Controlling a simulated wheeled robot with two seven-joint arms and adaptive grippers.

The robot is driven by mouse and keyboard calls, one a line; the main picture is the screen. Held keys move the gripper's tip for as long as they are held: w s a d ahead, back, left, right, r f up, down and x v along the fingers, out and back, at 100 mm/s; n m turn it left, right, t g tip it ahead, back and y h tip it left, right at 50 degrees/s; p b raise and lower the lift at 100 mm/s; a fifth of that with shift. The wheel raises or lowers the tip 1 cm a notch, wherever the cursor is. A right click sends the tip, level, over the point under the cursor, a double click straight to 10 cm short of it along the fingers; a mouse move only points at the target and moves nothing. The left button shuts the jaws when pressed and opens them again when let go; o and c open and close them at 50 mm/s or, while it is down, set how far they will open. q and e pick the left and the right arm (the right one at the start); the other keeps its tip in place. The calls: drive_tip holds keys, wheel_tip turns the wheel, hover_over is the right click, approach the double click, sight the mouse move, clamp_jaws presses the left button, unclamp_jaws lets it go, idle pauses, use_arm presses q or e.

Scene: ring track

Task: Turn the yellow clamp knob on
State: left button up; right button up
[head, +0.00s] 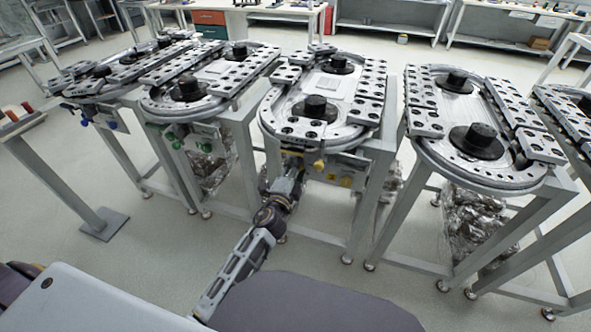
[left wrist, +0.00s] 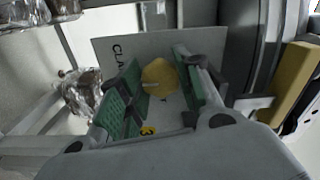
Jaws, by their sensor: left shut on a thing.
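The yellow clamp knob (left wrist: 159,77) shows in the left wrist view, on a grey plate (left wrist: 112,48) with partly hidden lettering that starts "CLA". My left gripper (left wrist: 158,88) has its green-padded fingers on both sides of the knob and is shut on it. A small yellow label with a 3 (left wrist: 148,131) sits below the knob. In the head view my left gripper (head: 293,174) reaches the front of the middle ring-track station; it hides the gripped knob there. My right gripper is in neither view.
The ring track (head: 272,112) lies above. A station with green knobs (head: 177,145) stands to the left, another station (head: 413,150) to the right.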

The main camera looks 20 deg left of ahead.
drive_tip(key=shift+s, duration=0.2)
use_arm(q)
drive_tip(key=o, duration=0.9)
drive_tip(key=shift+o, duration=0.6)
drive_tip(key=s, duration=0.7)
drive_tip(key=shift+s, duration=0.25)
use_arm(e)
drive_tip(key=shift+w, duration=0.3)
use_arm(q)
drive_tip(key=shift+a, duration=0.1)
